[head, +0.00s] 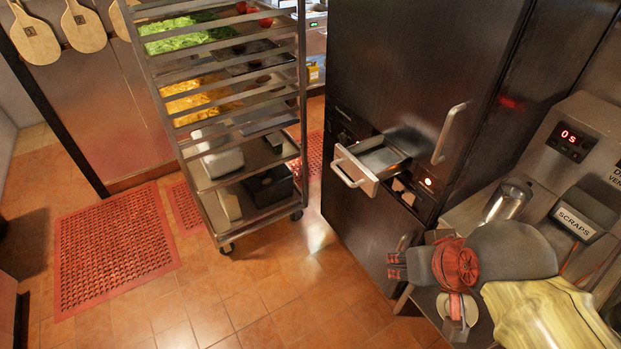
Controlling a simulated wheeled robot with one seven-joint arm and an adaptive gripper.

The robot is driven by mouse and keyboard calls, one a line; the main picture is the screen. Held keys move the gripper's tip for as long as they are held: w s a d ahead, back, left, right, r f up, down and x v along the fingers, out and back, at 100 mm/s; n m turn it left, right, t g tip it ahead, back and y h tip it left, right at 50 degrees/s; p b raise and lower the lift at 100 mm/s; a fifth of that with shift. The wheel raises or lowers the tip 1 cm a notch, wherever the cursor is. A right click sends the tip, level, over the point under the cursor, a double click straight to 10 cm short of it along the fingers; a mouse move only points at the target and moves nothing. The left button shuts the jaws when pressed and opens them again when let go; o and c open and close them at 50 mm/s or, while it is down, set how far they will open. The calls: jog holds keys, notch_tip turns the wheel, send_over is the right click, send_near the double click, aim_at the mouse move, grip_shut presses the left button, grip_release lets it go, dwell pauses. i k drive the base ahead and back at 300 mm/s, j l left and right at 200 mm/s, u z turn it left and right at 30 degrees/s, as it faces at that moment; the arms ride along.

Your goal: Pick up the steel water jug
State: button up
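The steel water jug (508,201) appears to be the shiny metal vessel on the steel counter at the right, behind my grey arm and in front of the black control panel. Its lower part is partly hidden by my arm. My gripper (396,265) is at the left end of the arm, past the counter's left edge and over the floor. It points left, away from the jug, and is well apart from it. Nothing shows between its small dark and red fingers. I cannot tell how far apart they are.
A black bin labelled SCRAPS (583,220) stands right of the jug. An open drawer (368,165) juts from the dark steel cabinet.

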aim_at(511, 201)
jog(key=z, duration=1.25)
jog(key=i+j+z, duration=0.75)
jog(key=i+j, duration=0.05)
